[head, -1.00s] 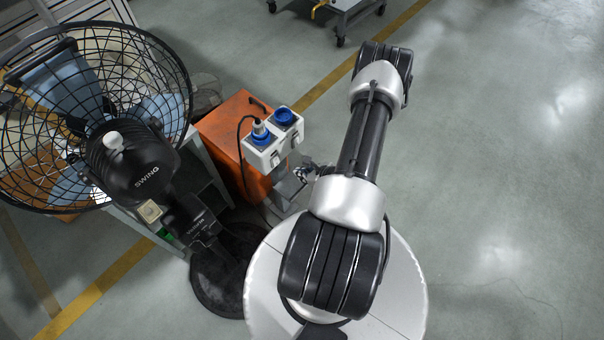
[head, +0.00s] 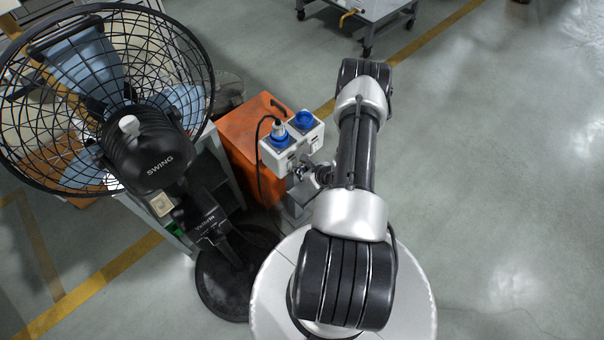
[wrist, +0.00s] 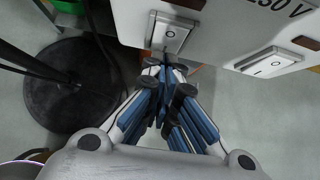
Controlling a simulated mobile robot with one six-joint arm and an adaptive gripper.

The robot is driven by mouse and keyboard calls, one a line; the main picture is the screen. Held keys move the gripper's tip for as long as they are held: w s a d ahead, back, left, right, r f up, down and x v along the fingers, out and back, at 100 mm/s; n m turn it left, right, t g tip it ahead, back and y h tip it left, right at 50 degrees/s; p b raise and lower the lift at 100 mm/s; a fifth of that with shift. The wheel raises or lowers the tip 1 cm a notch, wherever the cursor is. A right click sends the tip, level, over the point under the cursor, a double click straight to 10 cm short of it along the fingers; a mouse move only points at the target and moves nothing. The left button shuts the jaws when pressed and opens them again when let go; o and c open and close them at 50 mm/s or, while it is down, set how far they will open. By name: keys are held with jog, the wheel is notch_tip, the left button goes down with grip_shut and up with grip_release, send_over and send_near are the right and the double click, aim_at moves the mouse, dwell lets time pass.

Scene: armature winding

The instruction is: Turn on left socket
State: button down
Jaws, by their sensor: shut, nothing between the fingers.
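The white socket box (head: 291,148) stands beside the orange cabinet and carries two blue sockets. The left socket (head: 281,139) has a plug with a black cable in it; the right socket (head: 304,121) looks empty. In the wrist view, the left rocker switch (wrist: 169,33) is on the box front at top centre, and the right rocker switch (wrist: 269,66) is at the right. My gripper (wrist: 165,72) is shut and empty, its fingertips just below the left switch's lower edge. Contact cannot be told. In the head view, my gripper (head: 299,173) is small and partly hidden at the box front.
A large black fan (head: 150,150) stands left of the box on a round base (head: 222,290). The orange cabinet (head: 240,135) is behind the box. A wheeled cart (head: 365,15) is at the back. The floor at the right is clear.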

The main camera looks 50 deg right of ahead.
jog(key=shift+w+f+b, duration=0.2)
jog(key=shift+w+b, duration=0.15)
jog(key=shift+r, duration=0.1)
jog(key=shift+d+r+p, duration=0.1)
jog(key=shift+r+p, duration=0.4)
jog(key=shift+r, duration=0.3)
